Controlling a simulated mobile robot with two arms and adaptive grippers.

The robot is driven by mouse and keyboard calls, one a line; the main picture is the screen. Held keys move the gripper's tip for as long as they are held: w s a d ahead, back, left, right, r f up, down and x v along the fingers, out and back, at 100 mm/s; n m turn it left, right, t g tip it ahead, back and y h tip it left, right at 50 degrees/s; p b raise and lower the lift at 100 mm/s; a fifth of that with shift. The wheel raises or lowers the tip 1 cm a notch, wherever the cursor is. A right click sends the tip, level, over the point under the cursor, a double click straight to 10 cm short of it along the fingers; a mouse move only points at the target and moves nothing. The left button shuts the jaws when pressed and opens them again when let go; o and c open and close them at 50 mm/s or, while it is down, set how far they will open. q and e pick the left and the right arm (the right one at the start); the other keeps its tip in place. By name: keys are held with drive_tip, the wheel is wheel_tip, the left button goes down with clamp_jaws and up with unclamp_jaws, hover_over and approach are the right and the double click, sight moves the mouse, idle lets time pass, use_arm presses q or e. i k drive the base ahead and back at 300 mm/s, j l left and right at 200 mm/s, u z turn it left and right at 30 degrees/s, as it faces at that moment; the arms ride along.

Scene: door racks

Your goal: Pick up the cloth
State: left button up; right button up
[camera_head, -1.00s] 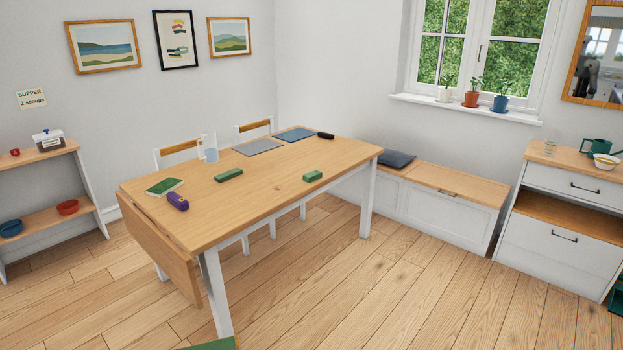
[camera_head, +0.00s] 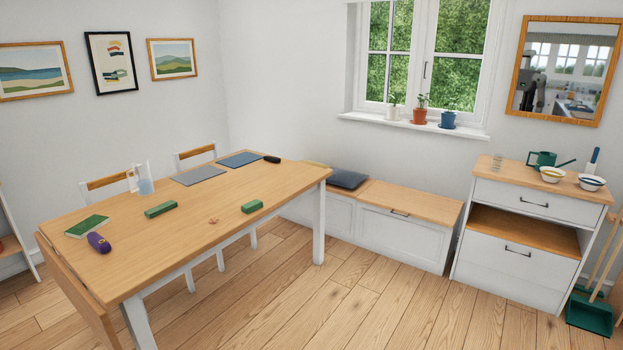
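I cannot make out a thing that is clearly a cloth. On the wooden table two flat rectangles lie near the far end, a grey one (camera_head: 198,175) and a dark blue one (camera_head: 239,159); they look like mats, but I cannot tell their material. A flat green item (camera_head: 87,227) lies at the table's near left, and it looks like a book. Neither of my grippers is in view.
The table (camera_head: 183,213) also bears a purple item (camera_head: 99,243), green blocks (camera_head: 161,209), a clear jug (camera_head: 145,184) and crumbs (camera_head: 213,220). A bench (camera_head: 405,230) and white cabinet (camera_head: 515,262) stand right. Floor in front is clear.

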sight(251, 206)
drive_tip(key=i+l+u, duration=0.1)
drive_tip(key=i+l, duration=0.2)
drive_tip(key=i, duration=0.25)
drive_tip(key=i+l, duration=0.3)
drive_tip(key=i, duration=0.2)
drive_tip(key=i+l+u, duration=0.15)
drive_tip(key=i+l, duration=0.15)
drive_tip(key=i, duration=0.25)
